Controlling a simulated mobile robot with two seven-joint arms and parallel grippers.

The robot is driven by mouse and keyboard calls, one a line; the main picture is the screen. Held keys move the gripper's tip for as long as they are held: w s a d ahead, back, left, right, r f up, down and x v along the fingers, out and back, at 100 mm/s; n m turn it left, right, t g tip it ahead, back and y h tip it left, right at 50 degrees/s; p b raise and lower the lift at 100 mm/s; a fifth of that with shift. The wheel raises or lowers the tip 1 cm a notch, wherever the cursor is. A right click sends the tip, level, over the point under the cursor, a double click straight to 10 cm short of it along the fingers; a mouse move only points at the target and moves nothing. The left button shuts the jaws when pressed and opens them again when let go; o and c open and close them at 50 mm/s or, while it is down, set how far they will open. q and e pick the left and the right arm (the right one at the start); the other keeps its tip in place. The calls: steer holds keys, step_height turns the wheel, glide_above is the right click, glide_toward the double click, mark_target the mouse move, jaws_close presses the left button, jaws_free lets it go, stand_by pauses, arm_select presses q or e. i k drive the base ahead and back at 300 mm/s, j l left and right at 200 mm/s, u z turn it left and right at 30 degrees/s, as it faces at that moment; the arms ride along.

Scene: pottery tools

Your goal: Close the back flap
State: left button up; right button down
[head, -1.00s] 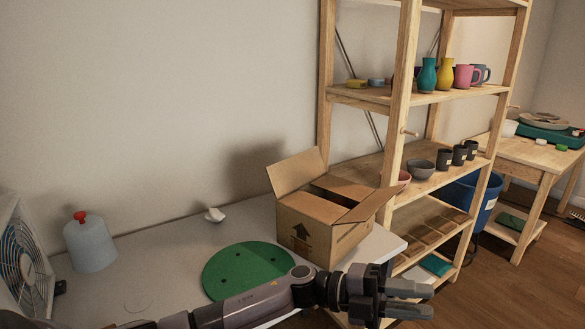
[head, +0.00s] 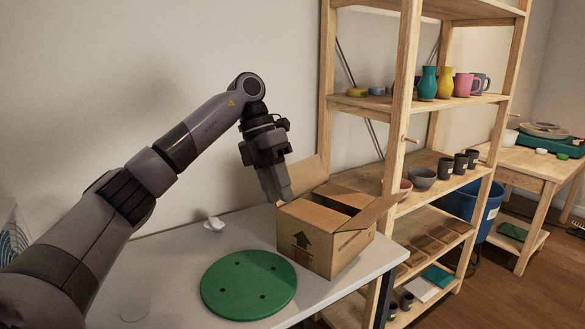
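The cardboard box (head: 322,238) stands on the grey table with an up-arrow on its side. Its back flap (head: 309,174) stands up, tilted outward toward the wall; its left part is hidden by my gripper. A flap at the right (head: 370,213) sticks outward. Other flaps (head: 320,215) lie over much of the top, leaving a dark gap. My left gripper (head: 279,196) points down at the box's back left corner, overlapping the back flap in the picture. Contact cannot be told. Its fingers overlap, so their opening is unclear. My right gripper is out of view.
A green round disc (head: 248,284) lies on the table (head: 178,262) in front of the box. A small white object (head: 214,223) lies near the wall. A wooden shelf (head: 409,110) with vases, mugs and bowls stands close at the box's right.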

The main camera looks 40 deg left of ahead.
mark_target(305, 174)
steer(key=i+j, duration=0.75)
steer(key=j, duration=0.2)
